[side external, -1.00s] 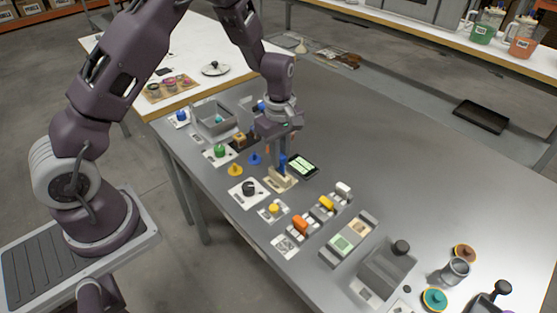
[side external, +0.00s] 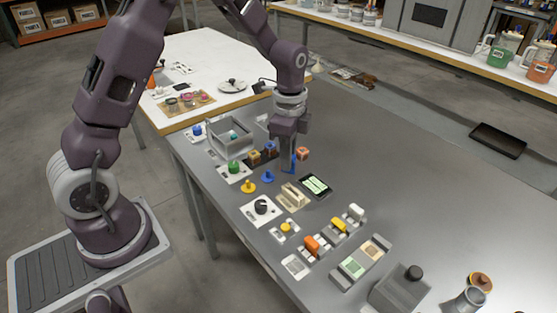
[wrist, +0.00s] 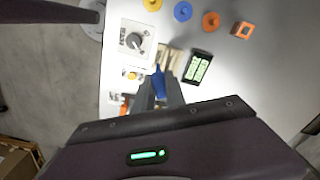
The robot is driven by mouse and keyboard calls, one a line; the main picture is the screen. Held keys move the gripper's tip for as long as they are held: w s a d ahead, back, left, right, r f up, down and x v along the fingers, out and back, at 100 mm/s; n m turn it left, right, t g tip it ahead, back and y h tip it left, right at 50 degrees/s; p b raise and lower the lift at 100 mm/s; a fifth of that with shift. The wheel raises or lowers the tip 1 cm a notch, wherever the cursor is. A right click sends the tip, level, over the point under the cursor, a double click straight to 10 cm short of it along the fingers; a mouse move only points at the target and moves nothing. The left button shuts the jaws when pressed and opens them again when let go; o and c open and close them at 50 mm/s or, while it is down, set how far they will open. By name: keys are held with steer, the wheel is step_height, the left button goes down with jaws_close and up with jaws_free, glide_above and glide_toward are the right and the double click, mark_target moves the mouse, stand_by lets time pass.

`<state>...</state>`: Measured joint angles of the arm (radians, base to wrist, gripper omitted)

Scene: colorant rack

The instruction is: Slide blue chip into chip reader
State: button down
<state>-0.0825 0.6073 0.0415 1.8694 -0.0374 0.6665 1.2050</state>
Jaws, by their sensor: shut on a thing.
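My gripper (side external: 289,166) is shut on the blue chip (side external: 293,163) and holds it upright, pointing down. The chip also shows between the fingers in the wrist view (wrist: 158,82). The chip reader (side external: 293,197) is a cream slotted block on the grey table, and the chip is apart from it, apparently above it. In the wrist view the reader (wrist: 174,56) shows just past the chip, partly hidden by the chip and fingers. A black device with a lit green-white screen (side external: 316,185) lies right beside the reader.
A white plate with a black knob (side external: 261,208) is left of the reader. Blue (side external: 267,177) and yellow (side external: 248,187) pegs stand close by. An orange cube (side external: 302,153) is behind the chip. Orange and yellow switch blocks (side external: 312,243) are in front.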

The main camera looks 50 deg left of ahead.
mark_target(294, 174)
steer(key=m, duration=0.2)
steer(key=w+m, duration=0.1)
steer(key=m, duration=0.1)
steer(key=w+f+m, duration=0.1)
steer(key=shift+d+m, duration=0.1)
steer(key=shift+m, duration=0.3)
steer(key=shift+f, duration=2.85)
steer(key=shift+f, duration=1.75)
steer(key=c, duration=1.3)
jaws_free()
step_height(294, 174, up, 7)
steer(key=shift+r, duration=0.2)
